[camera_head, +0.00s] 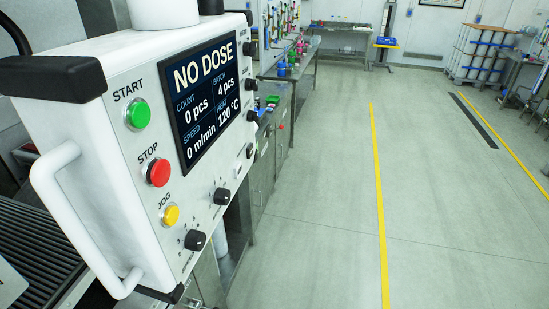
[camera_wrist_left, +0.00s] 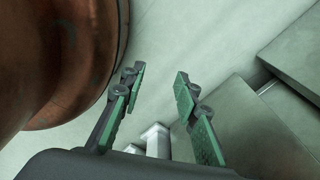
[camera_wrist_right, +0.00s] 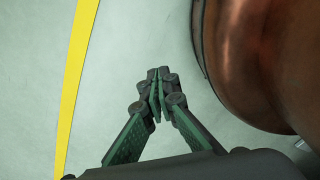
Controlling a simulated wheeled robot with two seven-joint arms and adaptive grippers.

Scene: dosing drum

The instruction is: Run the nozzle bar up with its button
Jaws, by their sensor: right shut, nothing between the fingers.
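A white control panel (camera_head: 120,62) fills the left of the head view. It carries a green START button (camera_head: 138,115), a red STOP button (camera_head: 158,172) and a yellow JOG button (camera_head: 171,216). Its display (camera_head: 206,98) reads NO DOSE, 0 pcs, 0 m/min, 120 °C. I cannot make out which control belongs to the nozzle bar, nor the bar itself. My left gripper (camera_wrist_left: 160,72) is open and empty in the left wrist view, above the floor. My right gripper (camera_wrist_right: 158,75) is shut and empty in the right wrist view, away from the panel. Neither gripper shows in the head view.
Black knobs (camera_head: 195,239) sit low on the panel, and a white handle (camera_head: 70,215) sticks out at its left. A ribbed belt (camera_head: 30,255) lies at the lower left. Benches (camera_head: 300,70) stand behind the panel. The floor (camera_head: 325,190) to the right is clear.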

